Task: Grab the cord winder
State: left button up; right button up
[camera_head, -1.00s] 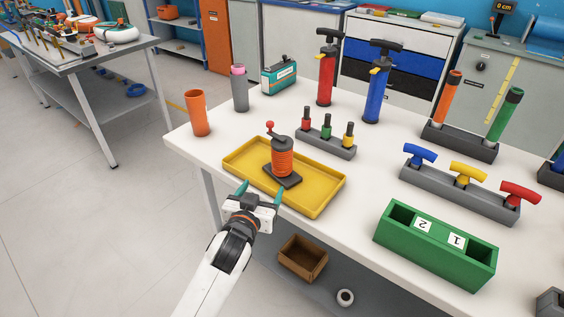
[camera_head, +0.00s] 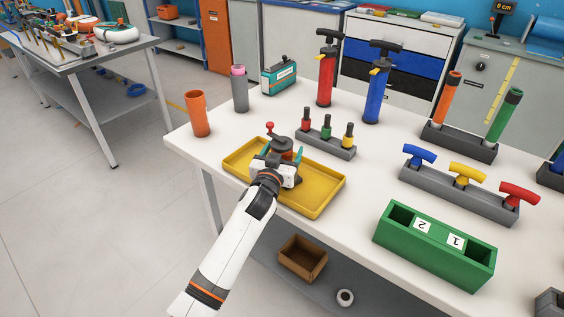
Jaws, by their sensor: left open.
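The cord winder (camera_head: 282,145) stands upright on the yellow tray (camera_head: 322,194) near the table's front left edge. It has a dark top with a red-knobbed crank; its orange cord and base are mostly hidden behind my gripper. My left gripper (camera_head: 282,158) is at the winder, over the tray, with its teal fingers open, one to each side of the winder. I cannot tell whether the fingers touch it. My right gripper is not in view.
Behind the tray stand an orange cup (camera_head: 198,115), a grey tube (camera_head: 239,92) and a rack with small coloured-top tools (camera_head: 325,145). A green box (camera_head: 437,252) and a coloured-handle rack (camera_head: 460,190) are to the right. Bare table lies between tray and green box.

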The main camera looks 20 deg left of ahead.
pick_arm(q)
jog(key=shift+w, duration=0.85)
jog(key=shift+c, duration=0.3)
jog(key=c, duration=1.2)
jog(key=shift+r, duration=0.1)
jog(key=shift+c, duration=0.2)
jog(key=shift+r, duration=0.1)
